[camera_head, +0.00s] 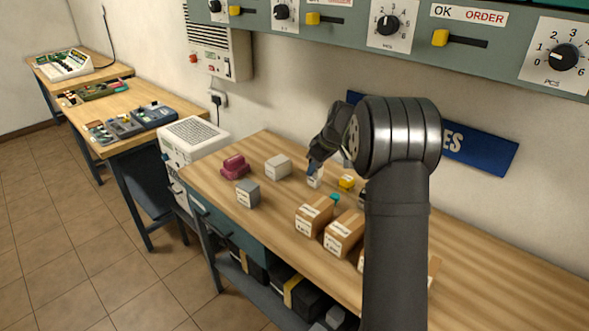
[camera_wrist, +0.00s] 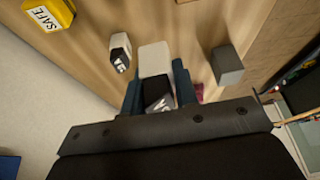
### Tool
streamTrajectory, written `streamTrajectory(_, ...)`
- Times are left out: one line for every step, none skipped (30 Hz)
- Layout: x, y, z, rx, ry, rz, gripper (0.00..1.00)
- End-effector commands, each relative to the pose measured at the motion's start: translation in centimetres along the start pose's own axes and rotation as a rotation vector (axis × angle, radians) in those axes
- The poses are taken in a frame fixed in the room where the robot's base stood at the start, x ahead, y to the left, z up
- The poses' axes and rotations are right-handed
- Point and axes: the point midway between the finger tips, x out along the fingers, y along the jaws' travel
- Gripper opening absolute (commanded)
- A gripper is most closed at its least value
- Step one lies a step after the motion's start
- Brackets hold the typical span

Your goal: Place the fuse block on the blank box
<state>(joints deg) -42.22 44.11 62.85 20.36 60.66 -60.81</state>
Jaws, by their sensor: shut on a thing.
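My gripper (camera_head: 312,166) is over the back of the workbench, its blue fingers pointing down. In the wrist view the gripper (camera_wrist: 158,88) is shut on a dark block with white markings, which I take as the fuse block (camera_wrist: 159,103); its lettering is not readable. The head view does not show the held block clearly. The blank box, pale and unlabelled (camera_head: 278,167), stands on the bench left of my gripper. In the wrist view the blank box (camera_wrist: 154,58) appears just beyond the fingertips; I cannot tell whether the held block touches it.
A small white labelled block (camera_head: 315,178) and a yellow block (camera_head: 347,182) stand right of the blank box. A grey box (camera_head: 247,194) and a maroon thing (camera_head: 234,167) are on its left. Cardboard boxes (camera_head: 314,215) line the front. The wall is close behind.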

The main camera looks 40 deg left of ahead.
Motion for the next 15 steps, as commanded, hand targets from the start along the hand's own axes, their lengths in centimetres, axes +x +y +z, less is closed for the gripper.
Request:
streamTrajectory(-0.2,0.4,-0.5,0.014,-0.001,0.008,0.02)
streamTrajectory(-0.3,0.7,-0.9,0.028,-0.003,0.013,0.02)
streamTrajectory(-0.4,1.2,-1.6,0.052,-0.005,0.022,0.02)
streamTrajectory(-0.5,1.5,-2.2,0.072,-0.007,0.030,0.02)
streamTrajectory(-0.6,1.9,-2.8,0.094,-0.009,0.040,0.02)
streamTrajectory(-0.8,2.4,-3.8,0.127,-0.011,0.052,0.02)
streamTrajectory(-0.9,2.8,-4.5,0.151,-0.012,0.063,0.02)
streamTrajectory(-1.1,3.2,-5.1,0.178,-0.012,0.074,0.02)
streamTrajectory(-1.3,3.6,-6.0,0.212,-0.013,0.089,0.02)
streamTrajectory(-1.4,3.9,-6.6,0.238,-0.012,0.099,0.02)
streamTrajectory(-1.6,4.2,-7.2,0.263,-0.012,0.109,0.02)
streamTrajectory(-1.8,4.5,-7.9,0.293,-0.010,0.123,0.02)
streamTrajectory(-1.9,4.8,-8.4,0.315,-0.009,0.131,0.02)
streamTrajectory(-2.0,5.0,-8.8,0.336,-0.008,0.141,0.02)
streamTrajectory(-2.2,5.3,-9.4,0.362,-0.005,0.152,0.02)
